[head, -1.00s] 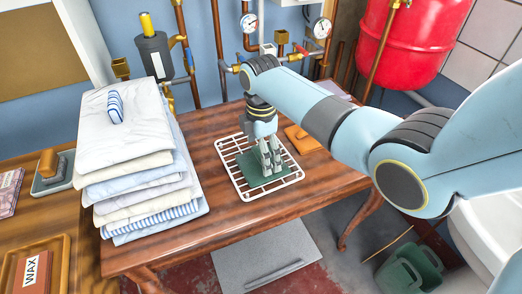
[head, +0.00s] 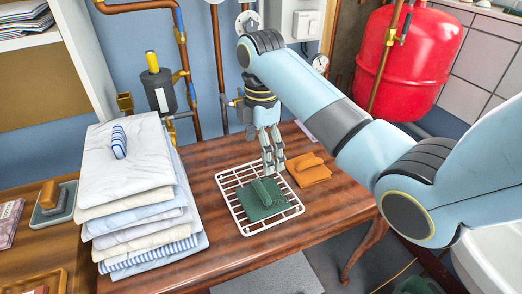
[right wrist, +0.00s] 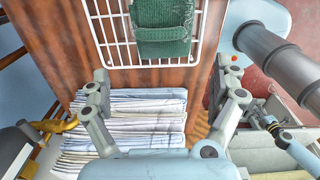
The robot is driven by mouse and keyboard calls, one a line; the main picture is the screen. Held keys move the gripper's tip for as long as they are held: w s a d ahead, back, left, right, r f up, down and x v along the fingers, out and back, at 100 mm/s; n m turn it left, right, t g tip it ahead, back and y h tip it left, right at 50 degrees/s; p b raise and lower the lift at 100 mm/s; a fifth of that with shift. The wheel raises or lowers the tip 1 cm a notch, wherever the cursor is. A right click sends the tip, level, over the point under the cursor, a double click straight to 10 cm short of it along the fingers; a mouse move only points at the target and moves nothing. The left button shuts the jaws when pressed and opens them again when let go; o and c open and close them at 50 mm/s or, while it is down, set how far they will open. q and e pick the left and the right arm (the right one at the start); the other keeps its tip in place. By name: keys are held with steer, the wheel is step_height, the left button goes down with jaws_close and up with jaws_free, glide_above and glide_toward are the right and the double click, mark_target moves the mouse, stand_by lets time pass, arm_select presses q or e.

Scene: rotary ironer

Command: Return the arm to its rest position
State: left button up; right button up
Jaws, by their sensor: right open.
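My right gripper (head: 272,165) hangs above the table, over the back edge of a white wire rack (head: 228,190). Its jaws are open and empty, and they spread wide in the right wrist view (right wrist: 160,78). A green pad with a raised grip (head: 262,199) lies on the rack, just in front of and below the fingers. The green pad also shows at the top of the right wrist view (right wrist: 162,32), apart from the fingers. My left gripper is not in view.
A stack of folded linen (head: 130,205) stands on the table (head: 225,262) left of the rack. An orange pad (head: 308,171) lies to its right. Pipes, a wall box (head: 306,24) and a red tank (head: 412,65) stand behind. The table's front is clear.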

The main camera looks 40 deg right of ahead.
steer(key=s+a+r+m+t+h, duration=0.1)
steer(key=s+r+m+t, duration=0.1)
steer(key=s+m, duration=0.75)
steer(key=s+a+r+m+t, duration=0.15)
steer(key=s+m, duration=0.35)
steer(key=s, duration=0.9)
steer(key=s+d+f+g+b, duration=0.1)
steer(key=s+f+b, duration=0.15)
steer(key=f, duration=1.45)
steer(key=s+d+f+g+b, duration=0.1)
steer(key=f+b, duration=0.3)
steer(key=f, duration=1.4)
steer(key=s+d+f+b, duration=0.1)
steer(key=s+f+b, duration=0.3)
steer(key=s+f, duration=1.3)
steer(key=shift+s+f+m+g, duration=0.2)
steer(key=shift+f+m+g, duration=0.15)
steer(key=shift+f+m, duration=0.15)
